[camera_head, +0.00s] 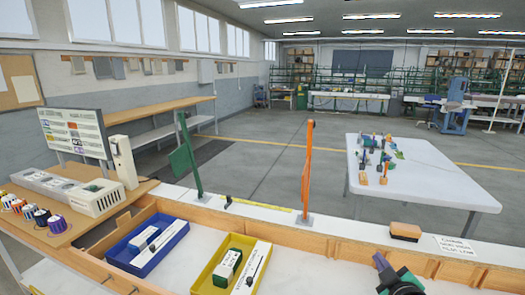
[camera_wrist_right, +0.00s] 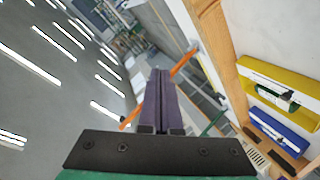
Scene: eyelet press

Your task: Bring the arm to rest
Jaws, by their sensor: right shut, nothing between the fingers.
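My right gripper (camera_head: 381,262) shows at the lower right of the head view, a dark tip on a green and black body, above the white bench surface. In the right wrist view its two dark fingers (camera_wrist_right: 159,76) lie flat together, shut with nothing between them. It is apart from the trays, which are to its left in the head view. My left gripper is not in view.
A blue tray (camera_head: 117,254) and a yellow tray (camera_head: 204,276) hold boxes in the wooden-edged bench. A green post (camera_head: 188,150) and an orange post (camera_head: 307,165) stand at its far edge. A brown block (camera_head: 405,232) sits on the ledge. A white table (camera_head: 440,190) stands beyond.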

